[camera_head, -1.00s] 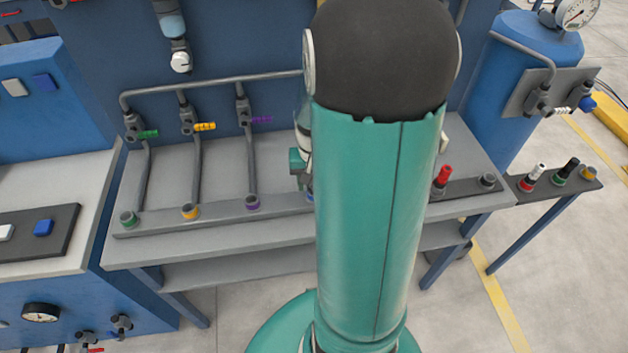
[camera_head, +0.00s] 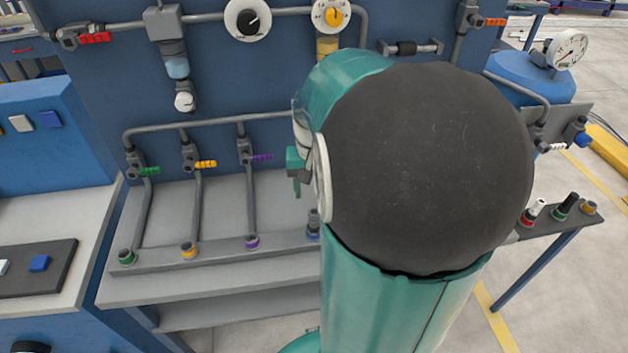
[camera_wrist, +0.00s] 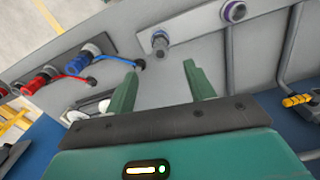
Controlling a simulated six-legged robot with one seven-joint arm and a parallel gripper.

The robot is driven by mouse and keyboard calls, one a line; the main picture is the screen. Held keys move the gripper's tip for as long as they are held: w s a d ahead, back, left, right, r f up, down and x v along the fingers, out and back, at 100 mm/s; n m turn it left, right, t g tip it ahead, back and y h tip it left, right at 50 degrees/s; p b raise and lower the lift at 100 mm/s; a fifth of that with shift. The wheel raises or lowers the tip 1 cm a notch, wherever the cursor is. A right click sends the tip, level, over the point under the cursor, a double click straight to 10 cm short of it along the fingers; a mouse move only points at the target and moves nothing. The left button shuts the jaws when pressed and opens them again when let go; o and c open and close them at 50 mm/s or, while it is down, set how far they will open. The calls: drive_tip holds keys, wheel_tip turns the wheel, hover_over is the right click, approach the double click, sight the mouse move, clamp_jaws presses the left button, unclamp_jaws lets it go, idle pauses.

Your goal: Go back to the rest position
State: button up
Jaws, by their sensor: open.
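My gripper shows in the wrist view (camera_wrist: 161,78) with its two green fingers apart and nothing between them. Past the fingers is the grey bench top with the fitting rail (camera_wrist: 195,22). In the head view my arm's dark elbow and green links cover the centre right. Only a small green part of my gripper shows left of the elbow, above the bench (camera_head: 165,283). A short grey pipe piece (camera_head: 313,218) stands upright at the blue-ringed socket, close to my arm. It also shows in the wrist view (camera_wrist: 159,43), apart from the fingers.
Green (camera_head: 127,256), orange (camera_head: 189,249) and purple (camera_head: 252,242) ringed sockets line the rail. Pipes and valves with coloured handles run behind. Red (camera_wrist: 38,82) and blue (camera_wrist: 90,55) fittings lie left in the wrist view. A blue tank (camera_head: 530,78) and side stand (camera_head: 555,222) are at right.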

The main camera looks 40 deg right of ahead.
drive_tip(key=shift+r, duration=1.1)
drive_tip(key=shift+a, duration=0.1)
drive_tip(key=s+a+r+n+t, duration=0.1)
drive_tip(key=a+r+n+t, duration=0.1)
drive_tip(key=a, duration=0.5)
drive_tip(key=s+a+r+n+t, duration=0.1)
drive_tip(key=s+a+r+n, duration=0.1)
drive_tip(key=a, duration=0.6)
drive_tip(key=s+a+r+n+t, duration=0.1)
drive_tip(key=a+r+n+t, duration=0.1)
drive_tip(key=a, duration=0.5)
drive_tip(key=shift+s+a+r+n+t, duration=0.3)
drive_tip(key=shift+r+n, duration=0.55)
drive_tip(key=shift+n, duration=0.35)
